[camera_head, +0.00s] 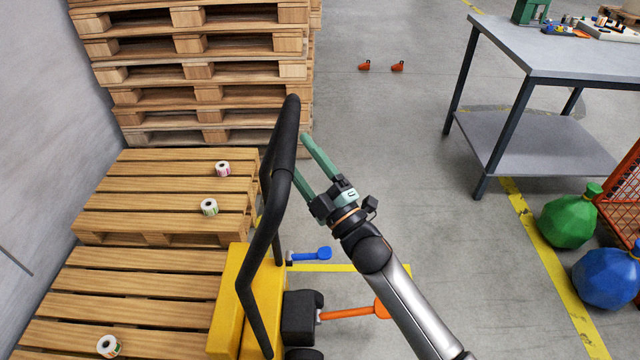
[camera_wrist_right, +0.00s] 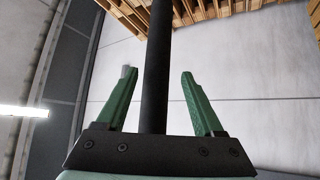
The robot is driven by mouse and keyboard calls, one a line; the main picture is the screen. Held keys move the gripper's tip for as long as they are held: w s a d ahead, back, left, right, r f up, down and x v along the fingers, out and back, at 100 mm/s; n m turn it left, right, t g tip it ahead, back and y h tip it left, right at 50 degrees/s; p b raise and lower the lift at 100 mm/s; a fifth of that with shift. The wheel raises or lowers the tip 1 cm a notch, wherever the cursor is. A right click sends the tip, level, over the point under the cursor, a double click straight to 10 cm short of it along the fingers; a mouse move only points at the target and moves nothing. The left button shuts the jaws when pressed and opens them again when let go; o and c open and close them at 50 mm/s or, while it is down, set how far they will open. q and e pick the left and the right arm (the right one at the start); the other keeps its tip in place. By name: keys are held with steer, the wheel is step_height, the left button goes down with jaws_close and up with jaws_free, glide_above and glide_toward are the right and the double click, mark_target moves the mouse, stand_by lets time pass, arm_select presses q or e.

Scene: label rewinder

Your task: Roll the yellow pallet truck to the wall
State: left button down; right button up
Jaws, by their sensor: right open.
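The yellow pallet truck (camera_head: 229,300) stands at lower centre in the head view, beside wooden pallets. Its black loop handle (camera_head: 262,240) rises upright from the yellow body. My right gripper (camera_head: 299,154) is at the right side of the handle's upper part, with its green fingers open. In the right wrist view, the black handle bar (camera_wrist_right: 156,60) shows between the two open fingers of the gripper (camera_wrist_right: 158,76), with gaps on both sides; I cannot tell its depth. The grey wall (camera_head: 40,110) is at the left. My left gripper is not in view.
Low pallets (camera_head: 140,285) carry several label rolls (camera_head: 209,207); a tall pallet stack (camera_head: 200,70) stands behind. A blue pedal (camera_head: 318,254) and orange lever (camera_head: 350,312) stick out right of the truck. A grey table (camera_head: 570,55) and green sack (camera_head: 568,222) are right. Middle floor is mostly clear.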

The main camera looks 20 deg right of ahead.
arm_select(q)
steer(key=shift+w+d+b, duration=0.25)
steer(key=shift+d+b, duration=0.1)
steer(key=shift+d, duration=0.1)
arm_select(e)
steer(key=v, duration=0.7)
steer(key=shift+s, duration=0.25)
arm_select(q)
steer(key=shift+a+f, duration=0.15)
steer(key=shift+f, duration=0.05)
arm_select(e)
steer(key=shift+f, duration=0.15)
